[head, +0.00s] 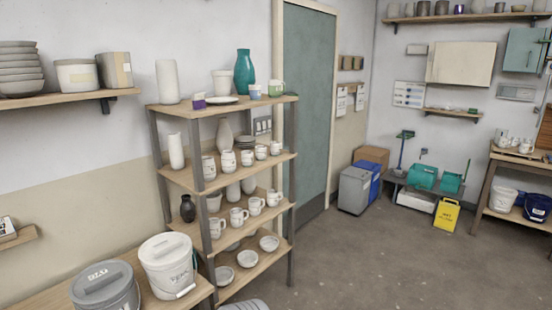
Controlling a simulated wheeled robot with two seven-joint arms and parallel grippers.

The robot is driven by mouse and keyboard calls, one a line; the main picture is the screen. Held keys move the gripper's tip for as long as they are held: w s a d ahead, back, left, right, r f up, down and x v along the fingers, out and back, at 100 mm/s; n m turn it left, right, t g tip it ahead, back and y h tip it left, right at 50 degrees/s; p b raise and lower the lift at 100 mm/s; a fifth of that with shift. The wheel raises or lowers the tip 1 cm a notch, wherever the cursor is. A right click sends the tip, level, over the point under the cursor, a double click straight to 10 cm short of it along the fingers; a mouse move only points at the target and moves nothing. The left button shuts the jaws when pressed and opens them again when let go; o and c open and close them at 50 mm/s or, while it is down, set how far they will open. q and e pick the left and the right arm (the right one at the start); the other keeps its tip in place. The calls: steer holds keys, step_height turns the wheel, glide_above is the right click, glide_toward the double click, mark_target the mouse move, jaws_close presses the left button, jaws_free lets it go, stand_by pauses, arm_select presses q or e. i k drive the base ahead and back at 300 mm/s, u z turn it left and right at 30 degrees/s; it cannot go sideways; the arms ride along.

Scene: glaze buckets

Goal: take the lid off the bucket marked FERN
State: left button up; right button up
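A white bucket (172,275) stands on the wooden bench at the bottom left. Neither of my grippers is in view.
The wooden bench (205,291) carries both buckets. A shelf rack (290,235) with pots, mugs and bowls stands close behind to the right. A wall shelf (55,98) hangs above left. The grey floor (370,265) at the right is open; a yellow sign (446,215) stands farther back.

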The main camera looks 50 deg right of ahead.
mark_target(164, 250)
steer(key=z, duration=2.5)
steer(key=i, duration=1.95)
steer(key=u, duration=2.85)
